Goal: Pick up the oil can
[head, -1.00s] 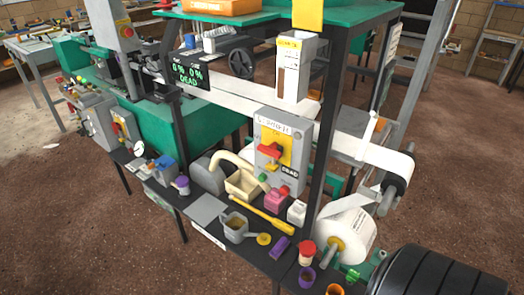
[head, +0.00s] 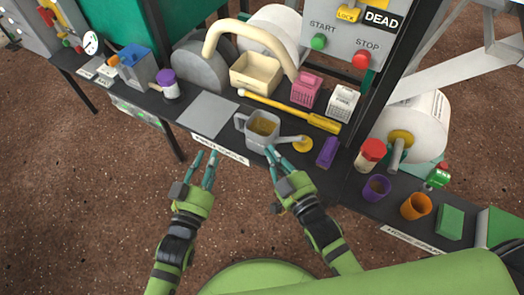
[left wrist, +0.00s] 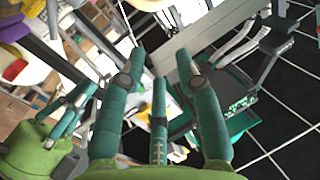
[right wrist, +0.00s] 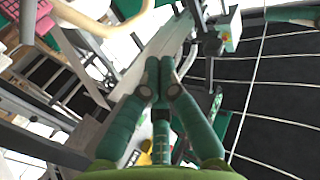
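A grey can (head: 262,130), the likely oil can, stands upright on the dark shelf. It has a handle at its left, a thin spout to the right and yellowish contents. A yellow disc (head: 302,144) lies by the spout tip. In the right wrist view two fingers sit close together. My left gripper (head: 204,167) is open and empty in front of the shelf, left of the can.
A grey plate (head: 208,113) lies left of the can and a purple block (head: 327,152) right of it. Behind are a yellow bar (head: 290,112), a cream tray (head: 255,84) and a pink block (head: 306,90). Purple (head: 376,188) and orange (head: 415,206) cups stand at the right.

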